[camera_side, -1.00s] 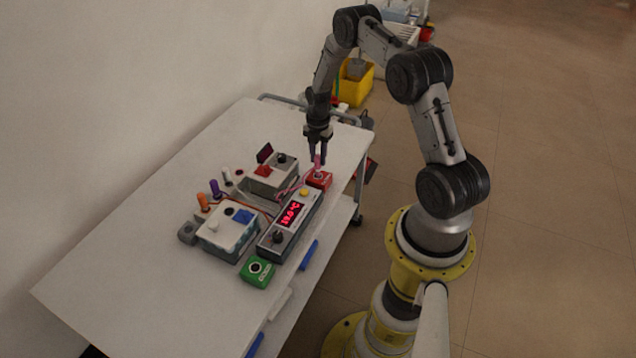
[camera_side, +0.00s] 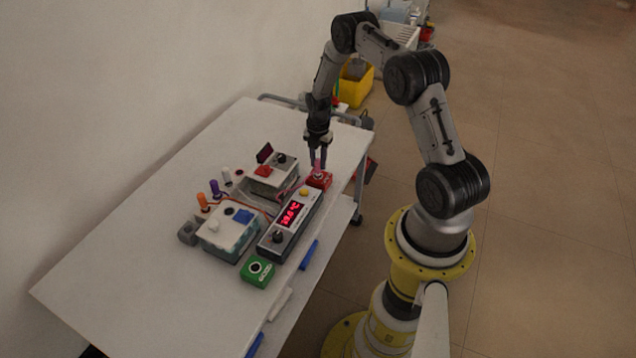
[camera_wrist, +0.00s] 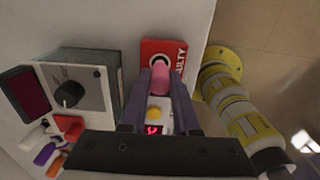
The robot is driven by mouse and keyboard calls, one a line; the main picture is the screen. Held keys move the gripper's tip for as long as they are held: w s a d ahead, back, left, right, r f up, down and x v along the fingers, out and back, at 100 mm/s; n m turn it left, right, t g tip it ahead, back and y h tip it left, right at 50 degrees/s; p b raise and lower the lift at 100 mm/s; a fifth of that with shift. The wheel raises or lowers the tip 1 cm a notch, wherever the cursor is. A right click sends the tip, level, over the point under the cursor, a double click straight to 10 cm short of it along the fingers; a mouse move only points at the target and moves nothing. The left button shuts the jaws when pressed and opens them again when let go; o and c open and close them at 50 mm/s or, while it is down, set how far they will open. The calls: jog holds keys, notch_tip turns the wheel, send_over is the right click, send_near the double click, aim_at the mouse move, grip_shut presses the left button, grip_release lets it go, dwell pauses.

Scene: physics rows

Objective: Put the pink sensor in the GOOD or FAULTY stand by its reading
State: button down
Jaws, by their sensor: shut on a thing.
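The pink sensor (camera_wrist: 160,78) is held between the fingers of my gripper (camera_side: 318,162), which is shut on it. In the wrist view the fingertips (camera_wrist: 157,68) and sensor are over the red FAULTY stand (camera_wrist: 180,48), close to its round socket. In the side view the red stand (camera_side: 319,180) is right under the fingertips; I cannot tell whether the sensor is inside the socket. The green stand (camera_side: 257,271) is at the near end, its socket empty. The reader box (camera_side: 283,231) lies between the stands, with a lit red display (camera_side: 290,214) whose digits are hard to read.
Left of the reader are a box with a red button (camera_side: 263,170) and a box with a blue button (camera_side: 243,216). Orange, purple and white probes (camera_side: 203,202) stand nearby. Blue markers (camera_side: 309,254) lie by the table edge. The left part of the table (camera_side: 130,240) is clear.

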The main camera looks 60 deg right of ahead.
jog(key=shift+c, duration=0.9)
grip_release()
jog(key=shift+r, duration=3.2)
